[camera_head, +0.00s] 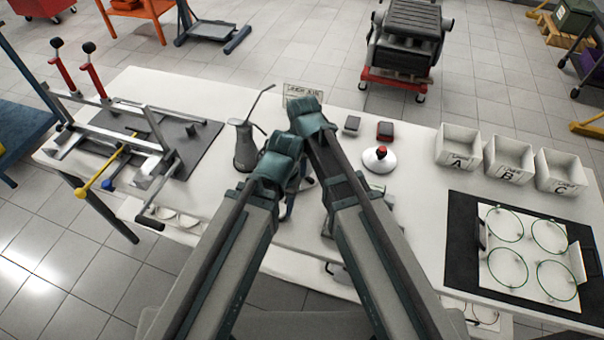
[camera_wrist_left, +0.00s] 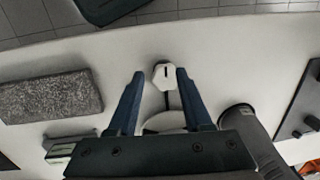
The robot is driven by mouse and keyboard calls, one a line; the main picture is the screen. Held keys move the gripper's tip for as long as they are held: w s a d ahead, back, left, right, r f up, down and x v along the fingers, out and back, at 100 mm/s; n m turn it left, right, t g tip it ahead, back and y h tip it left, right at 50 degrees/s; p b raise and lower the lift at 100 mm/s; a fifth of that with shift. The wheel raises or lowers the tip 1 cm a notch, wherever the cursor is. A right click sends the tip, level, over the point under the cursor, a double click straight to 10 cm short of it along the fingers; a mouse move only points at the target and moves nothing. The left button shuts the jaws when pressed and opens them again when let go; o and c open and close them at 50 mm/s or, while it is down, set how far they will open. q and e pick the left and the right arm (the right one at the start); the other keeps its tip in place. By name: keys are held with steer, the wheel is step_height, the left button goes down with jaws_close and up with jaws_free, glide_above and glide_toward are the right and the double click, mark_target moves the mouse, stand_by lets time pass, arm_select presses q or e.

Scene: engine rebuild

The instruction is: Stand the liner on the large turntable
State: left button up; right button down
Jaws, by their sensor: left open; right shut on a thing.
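I cannot make out the liner or the large turntable for certain in either view. My left gripper (camera_wrist_left: 157,76) is open in the left wrist view. A small pale hexagonal piece with a dark slot (camera_wrist_left: 164,74) shows between its fingertips, and no grip on it is visible. A pale round shape (camera_wrist_left: 165,122) lies partly hidden behind the gripper. In the head view my left gripper's fingers (camera_head: 289,204) show only in part below the arm ends. My right gripper is mostly hidden behind the arms, and the thing in its jaws cannot be made out.
A dark oil can (camera_head: 244,148) stands close left of my arms. A white dome with a red knob (camera_head: 380,160) stands to the right. Bins A (camera_head: 458,146), B and C and a panel with green rings (camera_head: 526,258) are at right; a metal fixture (camera_head: 125,137) is left.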

arm_select(q)
steer(key=shift+f, duration=0.55)
arm_select(e)
steer(key=shift+f, duration=0.6)
arm_select(q)
steer(key=shift+r, duration=0.15)
arm_select(e)
steer(key=shift+r, duration=0.15)
arm_select(q)
steer(key=shift+f, duration=0.2)
arm_select(e)
steer(key=c, duration=1.4)
jaws_free()
steer(key=o, duration=0.4)
arm_select(q)
steer(key=shift+r, duration=0.1)
arm_select(e)
steer(key=r+p, duration=1.2)
steer(key=shift+s+r, duration=0.1)
steer(key=shift+s, duration=0.2)
arm_select(q)
step_height(320, 180, up, 12)
